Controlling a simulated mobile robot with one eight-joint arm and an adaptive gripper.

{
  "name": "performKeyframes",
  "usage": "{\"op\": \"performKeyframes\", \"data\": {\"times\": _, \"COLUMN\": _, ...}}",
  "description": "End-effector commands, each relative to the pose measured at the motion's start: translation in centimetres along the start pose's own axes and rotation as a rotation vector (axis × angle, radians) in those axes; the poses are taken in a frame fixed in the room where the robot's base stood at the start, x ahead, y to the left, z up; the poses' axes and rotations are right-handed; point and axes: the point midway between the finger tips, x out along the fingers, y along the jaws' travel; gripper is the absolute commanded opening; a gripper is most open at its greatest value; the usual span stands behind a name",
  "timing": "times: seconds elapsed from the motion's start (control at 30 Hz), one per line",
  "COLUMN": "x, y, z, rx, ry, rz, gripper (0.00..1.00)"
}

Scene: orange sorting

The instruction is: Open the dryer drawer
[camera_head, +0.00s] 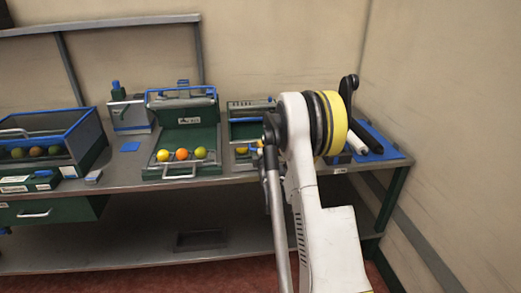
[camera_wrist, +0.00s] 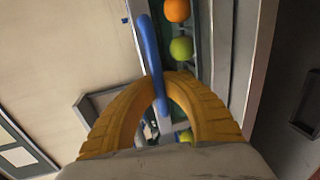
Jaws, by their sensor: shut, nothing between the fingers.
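My gripper (camera_wrist: 161,76) shows in the wrist view as two yellow ribbed fingers forming a closed arch, with no fruit between them. A blue bar (camera_wrist: 148,45) runs past the fingertips and shows inside the arch; I cannot tell if they touch it. In the head view my arm hides the gripper. No label clearly marks the dryer. A green machine with a blue top bar (camera_head: 181,92) has a fruit tray with a metal handle (camera_head: 179,167) at the front. A similar machine (camera_head: 247,130) to its right is partly hidden by my arm.
A blue-rimmed bin (camera_head: 88,136) with several fruits stands at the left. A green bench drawer (camera_head: 72,209) with a metal handle hangs below. A blue mat (camera_head: 390,152) lies at the bench's right end. An orange fruit (camera_wrist: 177,10) and a green one (camera_wrist: 181,48) lie beside the blue bar.

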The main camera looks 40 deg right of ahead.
Motion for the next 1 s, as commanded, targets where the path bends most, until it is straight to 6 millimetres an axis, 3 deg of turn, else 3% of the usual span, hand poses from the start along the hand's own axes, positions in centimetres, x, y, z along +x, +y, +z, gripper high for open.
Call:
{"op": "performKeyframes", "data": {"times": 0.07, "x": -0.1, "y": 0.1, "z": 0.0, "rx": 0.000, "ry": 0.000, "rz": 0.002, "gripper": 0.05}}
{"op": "performKeyframes", "data": {"times": 0.17, "x": -0.1, "y": 0.1, "z": 0.0, "rx": 0.000, "ry": 0.000, "rz": 0.002, "gripper": 0.34}}
{"op": "performKeyframes", "data": {"times": 0.57, "x": -0.8, "y": 0.0, "z": 0.0, "rx": 0.000, "ry": 0.000, "rz": 0.001, "gripper": 0.34}}
{"op": "performKeyframes", "data": {"times": 1.0, "x": -9.8, "y": 0.0, "z": 0.0, "rx": 0.000, "ry": 0.000, "rz": 0.001, "gripper": 0.34}}
